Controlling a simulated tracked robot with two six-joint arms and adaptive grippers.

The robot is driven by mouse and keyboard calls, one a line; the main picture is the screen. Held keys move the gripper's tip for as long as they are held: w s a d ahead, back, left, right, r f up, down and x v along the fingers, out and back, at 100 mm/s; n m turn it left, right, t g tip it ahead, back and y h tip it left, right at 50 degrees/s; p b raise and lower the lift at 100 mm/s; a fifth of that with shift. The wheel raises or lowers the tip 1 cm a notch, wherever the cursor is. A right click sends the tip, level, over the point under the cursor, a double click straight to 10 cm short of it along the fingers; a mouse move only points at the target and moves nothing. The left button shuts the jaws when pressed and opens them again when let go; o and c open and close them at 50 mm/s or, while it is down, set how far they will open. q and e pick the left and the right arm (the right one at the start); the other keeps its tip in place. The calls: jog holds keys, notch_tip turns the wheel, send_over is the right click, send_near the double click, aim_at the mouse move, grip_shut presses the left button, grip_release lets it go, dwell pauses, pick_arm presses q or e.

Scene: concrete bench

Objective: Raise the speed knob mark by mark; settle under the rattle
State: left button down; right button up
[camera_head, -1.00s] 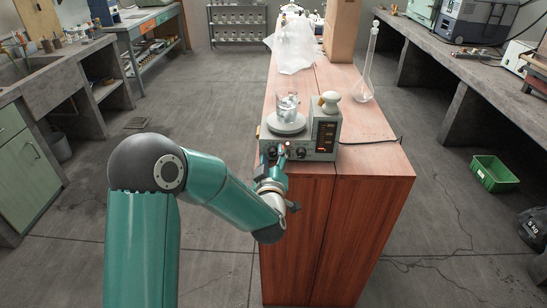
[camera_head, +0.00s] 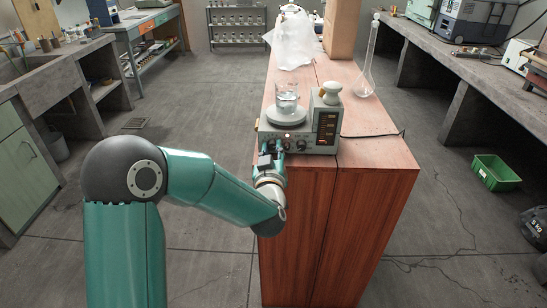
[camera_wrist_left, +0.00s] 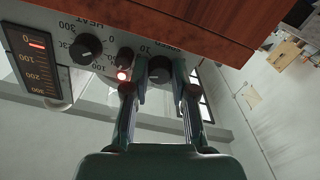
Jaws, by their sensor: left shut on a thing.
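The stirring hotplate (camera_head: 318,146) stands at the near end of the wooden cabinet top, with a glass beaker (camera_head: 287,98) of clear liquid on its round plate (camera_head: 287,116). My left gripper (camera_head: 272,149) is at the left of its front panel. In the left wrist view, which is upside down, my left gripper (camera_wrist_left: 160,88) is shut on the dark speed knob (camera_wrist_left: 160,68), one finger at each side. The knob's pointer cannot be read. My right gripper is not in view.
A tall glass flask (camera_head: 369,60) stands behind right, and a dark cable (camera_head: 372,136) runs right. A cardboard box (camera_head: 341,32) and clear plastic sheeting (camera_head: 293,45) are farther back. The floor left is open.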

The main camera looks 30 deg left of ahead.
pick_arm(q)
jog(key=shift+m, duration=0.3)
jog(key=c, duration=0.9)
grip_release()
jog(key=shift+c, duration=0.2)
jog(key=v, duration=0.8)
jog(key=shift+a, duration=0.1)
